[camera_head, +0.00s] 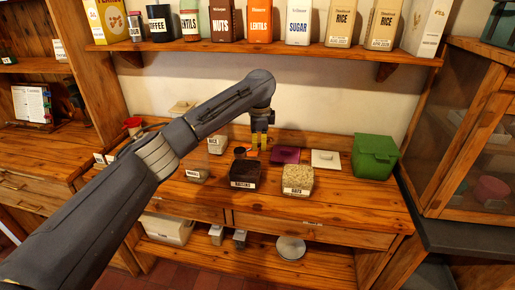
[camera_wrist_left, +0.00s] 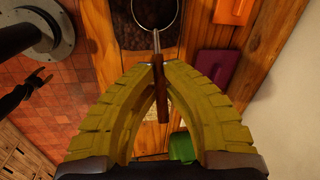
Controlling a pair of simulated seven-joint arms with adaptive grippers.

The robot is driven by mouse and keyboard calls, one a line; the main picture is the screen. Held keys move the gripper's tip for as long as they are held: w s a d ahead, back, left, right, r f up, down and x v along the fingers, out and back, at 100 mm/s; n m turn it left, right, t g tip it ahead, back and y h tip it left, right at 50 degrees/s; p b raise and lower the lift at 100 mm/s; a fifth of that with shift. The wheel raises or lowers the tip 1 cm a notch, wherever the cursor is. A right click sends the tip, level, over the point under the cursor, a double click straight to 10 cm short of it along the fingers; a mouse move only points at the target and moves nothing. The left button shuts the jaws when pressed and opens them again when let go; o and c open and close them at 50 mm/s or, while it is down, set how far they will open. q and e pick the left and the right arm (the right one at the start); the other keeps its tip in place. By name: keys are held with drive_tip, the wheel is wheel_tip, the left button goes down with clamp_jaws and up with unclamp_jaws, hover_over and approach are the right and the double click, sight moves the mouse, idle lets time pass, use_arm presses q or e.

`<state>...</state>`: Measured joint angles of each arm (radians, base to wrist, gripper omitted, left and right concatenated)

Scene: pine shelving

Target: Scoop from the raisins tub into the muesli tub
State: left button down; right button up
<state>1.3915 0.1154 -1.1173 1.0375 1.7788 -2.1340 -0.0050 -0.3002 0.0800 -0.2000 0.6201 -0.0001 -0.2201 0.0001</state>
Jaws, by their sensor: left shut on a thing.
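The raisins tub (camera_head: 243,184) is dark with a white label and stands mid-counter. In the wrist view its dark contents (camera_wrist_left: 140,38) show beyond the fingers. A tub whose small label seems to read muesli (camera_head: 194,174) stands to its left, partly behind my arm. My left gripper (camera_head: 260,143) is above and behind the raisins tub, with yellow fingers. In the wrist view it (camera_wrist_left: 158,78) is shut on the brown handle of the scoop (camera_wrist_left: 163,100). The scoop's round head overlaps the dark tub; whether it touches raisins or holds any I cannot tell.
An oats tub (camera_head: 298,178) stands right of the raisins. Behind lie a purple lid (camera_head: 285,155) and a white lid (camera_head: 326,159); a green bin (camera_head: 374,157) is farther right. A shelf of packages (camera_head: 275,46) runs above. A dark forked shape (camera_wrist_left: 40,82) may be my right gripper.

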use_arm(q)
drive_tip(key=shift+d+r, duration=0.25)
drive_tip(key=shift+r, duration=0.6)
drive_tip(key=shift+d+r, duration=0.2)
drive_tip(key=shift+r, duration=0.65)
drive_tip(key=shift+r, duration=0.1)
